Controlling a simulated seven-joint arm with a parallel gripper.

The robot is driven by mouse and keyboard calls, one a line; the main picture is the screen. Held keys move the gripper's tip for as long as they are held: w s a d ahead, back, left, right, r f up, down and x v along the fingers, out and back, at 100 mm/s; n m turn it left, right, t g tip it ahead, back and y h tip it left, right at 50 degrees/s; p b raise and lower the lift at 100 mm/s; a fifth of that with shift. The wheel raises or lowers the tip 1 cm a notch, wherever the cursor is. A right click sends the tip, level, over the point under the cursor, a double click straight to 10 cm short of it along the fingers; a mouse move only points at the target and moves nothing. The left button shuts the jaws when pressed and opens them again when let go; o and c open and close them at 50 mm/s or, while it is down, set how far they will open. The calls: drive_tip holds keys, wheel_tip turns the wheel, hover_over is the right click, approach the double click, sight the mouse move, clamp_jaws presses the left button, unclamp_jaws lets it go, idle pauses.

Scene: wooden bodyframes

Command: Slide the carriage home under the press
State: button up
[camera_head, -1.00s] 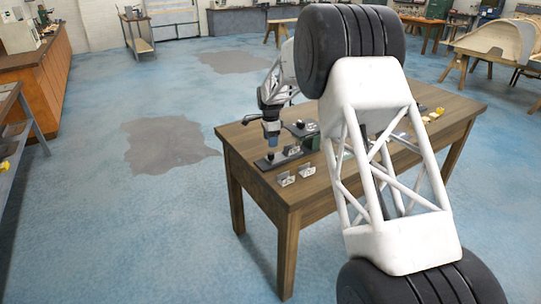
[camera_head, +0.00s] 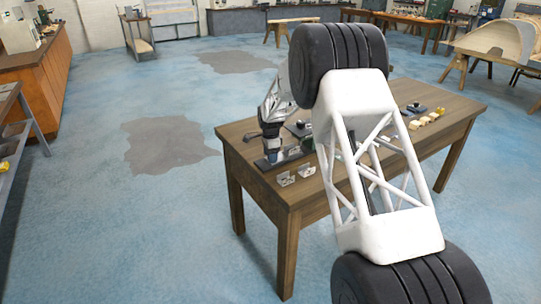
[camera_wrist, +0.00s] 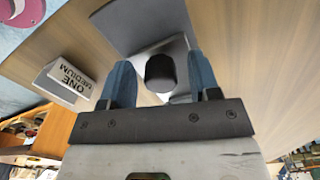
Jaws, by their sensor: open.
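My gripper (camera_head: 272,150) is low over the near left part of the wooden table, at a dark flat plate (camera_head: 265,164). In the wrist view my gripper (camera_wrist: 160,62) has its two blue fingers apart. A dark rounded knob (camera_wrist: 160,75) stands between them, with a gap visible on each side. Grey metal plates lie around and beyond the knob. I cannot tell for sure which part is the carriage. The press is not clearly visible; my arm hides part of the fixture in the head view.
Two small light brackets (camera_head: 286,179) stand near the table's (camera_head: 262,188) front edge. Yellowish blocks (camera_head: 424,121) and a dark part (camera_head: 414,108) lie at the table's right.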

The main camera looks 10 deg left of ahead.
sight(280, 156)
clamp_jaws()
drive_tip(key=shift+w+d, duration=1.65)
drive_tip(key=shift+w, duration=0.05)
unclamp_jaws()
drive_tip(key=shift+r, duration=0.15)
wheel_tip(280, 156, up, 8)
drive_tip(key=shift+f, duration=0.2)
drive_tip(key=shift+d, duration=0.1)
